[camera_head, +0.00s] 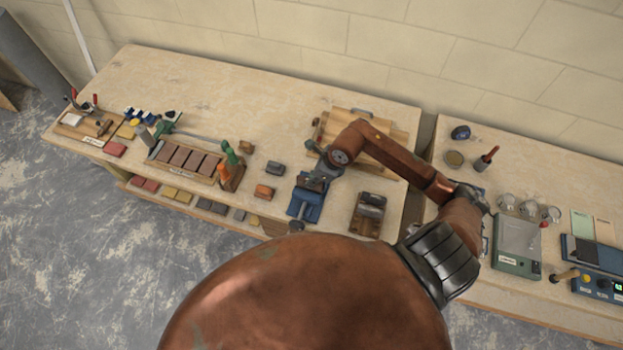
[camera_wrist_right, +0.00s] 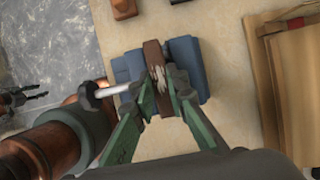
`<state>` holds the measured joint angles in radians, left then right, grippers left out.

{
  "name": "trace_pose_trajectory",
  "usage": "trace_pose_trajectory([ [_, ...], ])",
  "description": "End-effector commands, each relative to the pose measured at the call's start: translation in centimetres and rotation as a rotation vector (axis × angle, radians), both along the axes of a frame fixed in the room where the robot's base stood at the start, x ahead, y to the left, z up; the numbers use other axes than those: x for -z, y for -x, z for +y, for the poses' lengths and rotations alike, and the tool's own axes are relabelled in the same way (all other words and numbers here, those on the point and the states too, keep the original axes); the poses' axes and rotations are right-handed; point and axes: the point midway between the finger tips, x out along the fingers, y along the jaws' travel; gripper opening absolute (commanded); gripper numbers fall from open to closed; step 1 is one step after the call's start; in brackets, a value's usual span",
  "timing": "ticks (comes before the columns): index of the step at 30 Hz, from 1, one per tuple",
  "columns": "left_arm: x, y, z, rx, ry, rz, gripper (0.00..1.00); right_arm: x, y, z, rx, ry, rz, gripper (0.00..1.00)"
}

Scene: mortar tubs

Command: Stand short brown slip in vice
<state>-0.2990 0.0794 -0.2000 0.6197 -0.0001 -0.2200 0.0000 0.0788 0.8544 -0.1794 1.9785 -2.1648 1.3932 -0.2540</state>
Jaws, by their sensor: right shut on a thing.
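The blue vice (camera_head: 305,205) stands at the front edge of the workbench. In the right wrist view its blue jaws (camera_wrist_right: 186,58) show on both sides of a brown slip (camera_wrist_right: 153,57). My right gripper (camera_wrist_right: 160,92) is shut on the slip, with green fingers on either side of it. The slip is between the vice jaws as seen from above; I cannot tell how deep it sits or whether the jaws touch it. In the head view my right gripper (camera_head: 318,180) is over the vice and hides most of the slip.
A wooden rack of brown slips (camera_head: 188,160) lies to the left, with a green-handled tool (camera_head: 231,160) at its end. Small blocks (camera_head: 264,191) lie left of the vice. A dark block on a wooden base (camera_head: 370,207) stands right. A wooden board (camera_head: 330,127) lies behind.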

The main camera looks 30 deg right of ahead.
Motion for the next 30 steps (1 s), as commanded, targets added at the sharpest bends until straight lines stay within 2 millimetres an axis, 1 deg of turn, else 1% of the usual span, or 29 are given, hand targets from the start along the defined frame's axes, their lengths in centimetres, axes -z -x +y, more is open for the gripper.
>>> trace_pose_trajectory([
  [5, 0.3, 0.1, 0.1, 0.0, -0.001, 0.002, 0.4, 0.3, 0.0, 0.0, -0.001, 0.0, -0.001, 0.0],
  [16, 1.7, 0.2, 0.1, 0.0, -0.001, 0.003, 0.4, 1.7, -0.1, 0.0, 0.0, -0.001, -0.001, 0.0],
  [25, 1.7, 0.2, 0.1, 0.0, -0.001, 0.003, 0.4, 1.7, -0.1, 0.0, 0.0, -0.001, -0.001, 0.0],
  [26, 1.7, 0.2, 0.1, 0.0, -0.001, 0.003, 0.4, 1.7, -0.1, 0.0, 0.0, -0.001, -0.001, 0.15],
  [30, 1.7, 0.2, 0.1, 0.0, 0.0, 0.003, 0.4, 1.8, -0.1, 0.0, 0.0, -0.001, -0.001, 0.25],
])
